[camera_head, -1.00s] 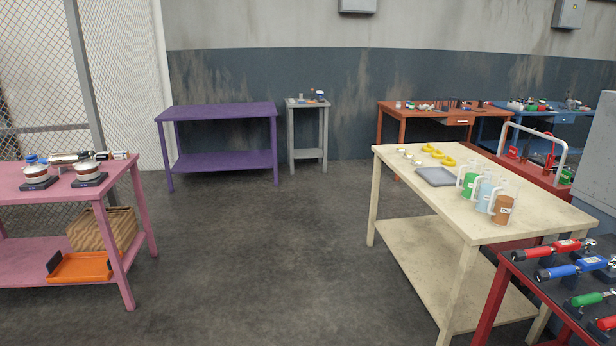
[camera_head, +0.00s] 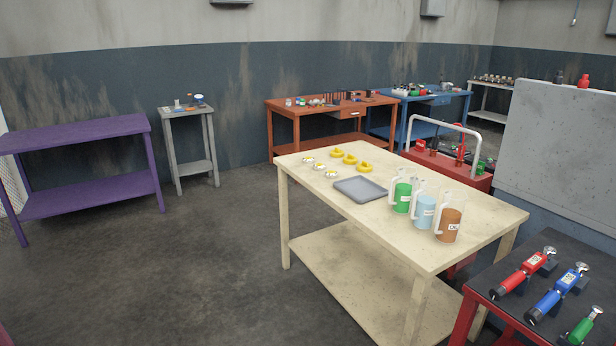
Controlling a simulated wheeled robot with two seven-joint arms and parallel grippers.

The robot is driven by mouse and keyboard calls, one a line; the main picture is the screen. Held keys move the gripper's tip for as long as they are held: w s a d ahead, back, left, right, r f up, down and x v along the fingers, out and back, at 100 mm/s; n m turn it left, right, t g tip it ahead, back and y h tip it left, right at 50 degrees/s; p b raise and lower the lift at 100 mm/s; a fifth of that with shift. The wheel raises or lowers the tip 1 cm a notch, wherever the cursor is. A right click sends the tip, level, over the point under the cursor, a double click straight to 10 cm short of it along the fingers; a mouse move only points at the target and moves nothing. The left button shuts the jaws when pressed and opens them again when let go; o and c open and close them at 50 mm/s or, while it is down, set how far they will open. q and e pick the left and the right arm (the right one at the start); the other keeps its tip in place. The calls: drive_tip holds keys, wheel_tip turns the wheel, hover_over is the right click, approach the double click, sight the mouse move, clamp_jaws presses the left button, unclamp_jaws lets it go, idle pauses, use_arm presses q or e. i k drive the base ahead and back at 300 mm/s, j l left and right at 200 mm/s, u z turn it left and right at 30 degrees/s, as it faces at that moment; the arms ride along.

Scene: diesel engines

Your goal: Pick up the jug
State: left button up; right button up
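Three clear jugs with white handles stand upright in a row on the right part of the cream table (camera_head: 470,215). The jug with green contents (camera_head: 403,196) is at the left, the one with light blue contents (camera_head: 424,211) is in the middle, and the one with brown-orange contents (camera_head: 448,224) is nearest. Each bears a small white label, too small to read surely. Neither of my grippers shows in the view.
A grey tray (camera_head: 360,189), yellow rings (camera_head: 351,160) and small white-and-yellow pieces (camera_head: 320,167) share the cream table. A red table (camera_head: 505,315) with tools is at the lower right. Purple (camera_head: 75,137) and grey (camera_head: 186,112) tables stand behind. The floor (camera_head: 190,265) is clear at left.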

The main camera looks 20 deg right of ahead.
sight(406, 180)
drive_tip(key=i+z, duration=0.3)
drive_tip(key=i, duration=0.2)
drive_tip(key=i+z, duration=0.3)
drive_tip(key=i, duration=0.15)
drive_tip(key=i+j+z, duration=0.3)
drive_tip(key=i, duration=0.15)
drive_tip(key=i+j+z, duration=0.15)
drive_tip(key=i+z, duration=0.35)
drive_tip(key=i+j+z, duration=0.25)
drive_tip(key=z, duration=0.25)
drive_tip(key=i+j+z, duration=0.3)
drive_tip(key=j+z, duration=0.2)
drive_tip(key=i+j+z, duration=0.15)
drive_tip(key=j+z, duration=0.1)
drive_tip(key=j, duration=0.3)
drive_tip(key=i+j+z, duration=0.15)
drive_tip(key=j, duration=0.1)
